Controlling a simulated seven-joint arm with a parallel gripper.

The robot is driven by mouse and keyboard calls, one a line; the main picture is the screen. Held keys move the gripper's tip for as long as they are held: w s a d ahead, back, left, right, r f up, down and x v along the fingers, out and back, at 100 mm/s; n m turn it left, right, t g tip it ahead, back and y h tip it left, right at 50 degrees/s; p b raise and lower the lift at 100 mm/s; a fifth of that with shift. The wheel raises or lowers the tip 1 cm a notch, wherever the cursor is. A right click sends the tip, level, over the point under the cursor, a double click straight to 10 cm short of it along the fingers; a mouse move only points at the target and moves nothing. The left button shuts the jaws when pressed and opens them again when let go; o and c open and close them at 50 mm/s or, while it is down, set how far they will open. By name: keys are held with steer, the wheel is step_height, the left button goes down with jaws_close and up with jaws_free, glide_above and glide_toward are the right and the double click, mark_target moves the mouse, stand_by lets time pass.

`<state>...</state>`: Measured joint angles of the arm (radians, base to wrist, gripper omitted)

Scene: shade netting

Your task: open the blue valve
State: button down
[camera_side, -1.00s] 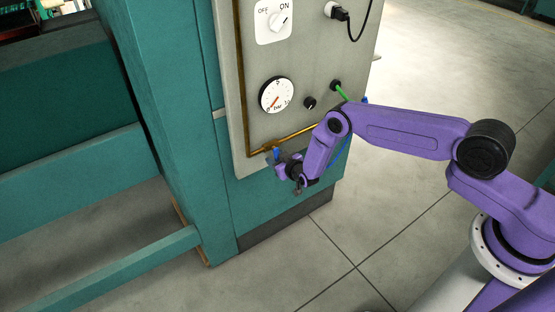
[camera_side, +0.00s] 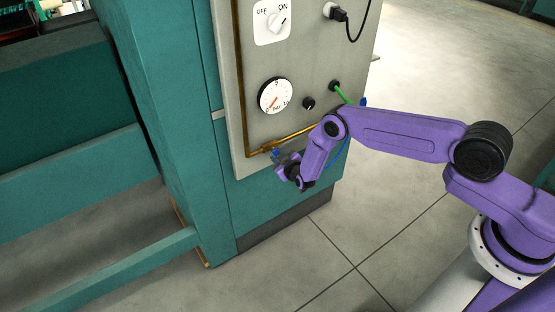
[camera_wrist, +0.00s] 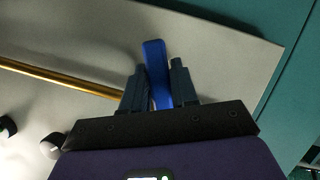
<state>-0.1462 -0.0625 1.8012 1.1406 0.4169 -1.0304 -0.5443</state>
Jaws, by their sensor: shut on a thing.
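The blue valve handle (camera_wrist: 154,62) stands between the two dark fingers of my gripper (camera_wrist: 159,72) in the wrist view. The fingers are shut on it, one on each side, and its tip sticks out past them. In the side view the blue valve (camera_side: 275,154) is a small patch at the lower left of the grey panel, by the end of the brass pipe (camera_side: 295,134). My gripper (camera_side: 279,163) is there at the valve, and my wrist hides part of it.
The grey panel (camera_side: 310,65) carries a pressure gauge (camera_side: 275,96) with its needle near the low end, a black knob (camera_side: 308,104), an OFF/ON switch (camera_side: 275,21) and a plug with a black cable (camera_side: 338,13).

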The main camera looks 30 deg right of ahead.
mark_target(282, 136)
steer(key=shift+d+r+n+h, duration=0.15)
steer(key=shift+d+n+h, duration=0.15)
steer(key=shift+n, duration=0.25)
steer(key=shift+d+r+n+h, duration=0.1)
steer(key=shift+d+n+h, duration=0.05)
steer(key=shift+n+h, duration=0.35)
steer(key=n, duration=0.1)
steer(key=d+r+n+t+h, duration=0.1)
steer(key=shift+n, duration=0.35)
steer(key=shift+d+r+n+t+h, duration=0.25)
steer(key=shift+r+n+h, duration=0.25)
steer(key=shift+n, duration=0.5)
steer(key=shift+d+r+n+t+h, duration=0.1)
steer(key=shift+r+n+t+h, duration=0.2)
steer(key=shift+n, duration=0.55)
steer(key=shift+r+n+t+h, duration=0.2)
steer(key=shift+r+n+t, duration=0.15)
steer(key=shift+n, duration=0.5)
steer(key=shift+r, duration=0.1)
steer(key=c, duration=1)
jaws_free()
steer(key=shift+o, duration=0.2)
steer(key=shift+s, duration=0.1)
steer(key=v, duration=1.7)
steer(key=shift+s, duration=0.15)
